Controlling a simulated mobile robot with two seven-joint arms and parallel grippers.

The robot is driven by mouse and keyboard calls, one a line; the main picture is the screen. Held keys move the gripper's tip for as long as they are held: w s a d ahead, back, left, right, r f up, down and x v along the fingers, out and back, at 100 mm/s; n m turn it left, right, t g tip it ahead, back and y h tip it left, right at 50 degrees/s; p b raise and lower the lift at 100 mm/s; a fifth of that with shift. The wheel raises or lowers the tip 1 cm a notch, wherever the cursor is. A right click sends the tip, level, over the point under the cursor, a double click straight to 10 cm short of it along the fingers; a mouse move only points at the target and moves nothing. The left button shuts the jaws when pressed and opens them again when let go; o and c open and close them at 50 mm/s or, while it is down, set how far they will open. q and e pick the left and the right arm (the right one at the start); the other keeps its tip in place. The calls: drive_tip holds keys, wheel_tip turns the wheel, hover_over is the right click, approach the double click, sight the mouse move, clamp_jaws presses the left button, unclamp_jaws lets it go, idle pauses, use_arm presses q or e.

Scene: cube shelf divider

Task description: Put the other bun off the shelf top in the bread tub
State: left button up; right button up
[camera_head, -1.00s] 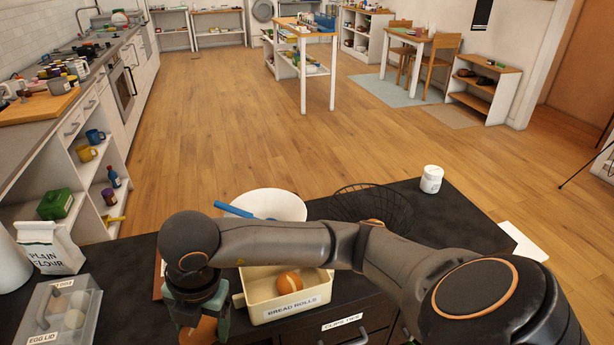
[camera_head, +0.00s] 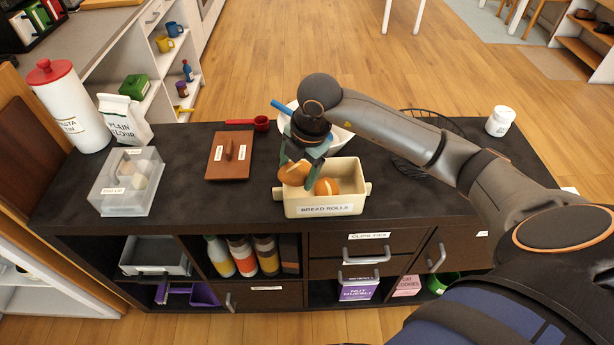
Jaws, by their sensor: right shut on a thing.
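The bread tub (camera_head: 345,199) is a cream box labelled BREAD ROLLS, standing on the dark shelf top (camera_head: 210,203). One brown bun (camera_head: 327,187) lies inside it. My right gripper (camera_head: 296,166) points down at the tub's left side and is shut on another bun (camera_head: 293,174). The held bun is over the tub's left end, at about rim height; I cannot tell whether it touches the rim. My left gripper is not in view.
A brown lid (camera_head: 229,157) and a clear egg box (camera_head: 128,184) stand to the left. A white bowl (camera_head: 341,136) with a blue handle is behind the tub. A black wire basket (camera_head: 412,146) and a white jar (camera_head: 500,121) are at the right.

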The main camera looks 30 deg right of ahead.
sight(305, 174)
drive_tip(key=d+f, duration=0.1)
drive_tip(key=w+d+f, duration=0.1)
drive_tip(key=f, duration=0.1)
drive_tip(key=w+d+f, duration=0.1)
drive_tip(key=f, duration=0.1)
drive_tip(key=shift+w+d+f, duration=0.15)
drive_tip(key=shift+f, duration=0.05)
wheel_tip(305, 174, down, 3)
drive_tip(key=shift+d+f+p, duration=0.1)
drive_tip(key=shift+f+p, duration=0.05)
drive_tip(key=shift+p, duration=0.15)
drive_tip(key=shift+f, duration=0.1)
drive_tip(key=shift+f+b, duration=0.45)
drive_tip(key=shift+f, duration=0.05)
drive_tip(key=o, duration=1.3)
